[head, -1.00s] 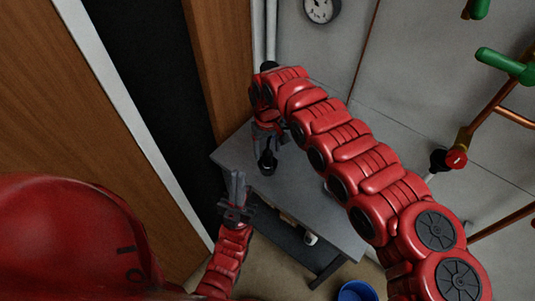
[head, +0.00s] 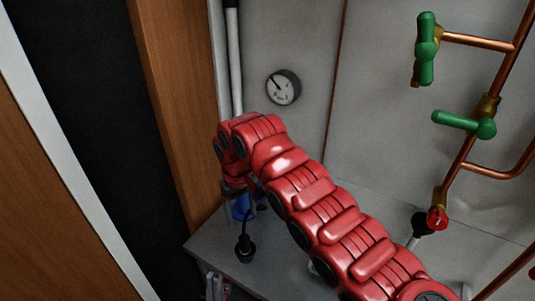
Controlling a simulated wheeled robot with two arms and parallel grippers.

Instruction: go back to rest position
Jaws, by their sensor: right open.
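My right arm reaches in from the lower right and bends down at the wrist near the wooden panel. My right gripper (head: 244,207) hangs from it over the back left of the grey bench, open, partly hidden by the arm. A small blue object (head: 240,209) shows at its fingers; I cannot tell whether it is between or behind them.
The grey bench (head: 208,245) stands against a pale wall. A round gauge (head: 283,87) and a white pipe (head: 234,65) are on the wall. Copper pipes with green valves (head: 425,50) and a red-capped fitting (head: 437,219) are at right. A wooden panel (head: 165,100) borders the left.

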